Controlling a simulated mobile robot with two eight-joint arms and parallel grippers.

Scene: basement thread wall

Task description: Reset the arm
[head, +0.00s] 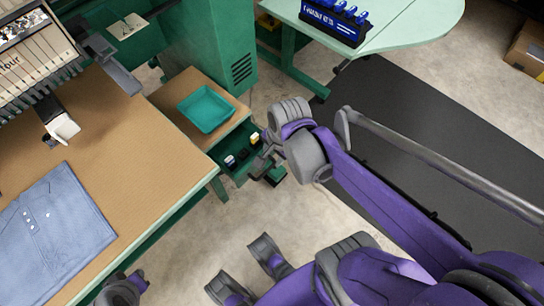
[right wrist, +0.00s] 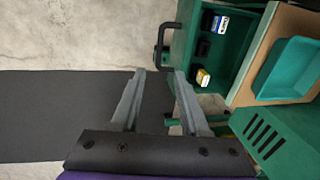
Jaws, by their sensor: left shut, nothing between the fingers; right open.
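My right gripper (head: 265,160) reaches in from the right on its purple and grey arm, beside the front of the open green drawer (head: 217,151). In the right wrist view its two grey fingers (right wrist: 158,74) are spread with nothing between them. The drawer also shows in the right wrist view (right wrist: 222,62), with its dark handle (right wrist: 163,38) beyond the fingertips and apart from them. My left gripper (head: 122,290) is only partly in view at the bottom edge, below the table, its fingers mostly hidden; it appears shut and empty.
The drawer holds a blue-and-white item (head: 230,161), a black one (head: 242,154) and a yellow-topped one (head: 255,138). A teal tray (head: 207,107) stands above it. A folded blue garment (head: 55,235) lies on the worktable (head: 135,150). Floor and dark mat (head: 440,150) are clear.

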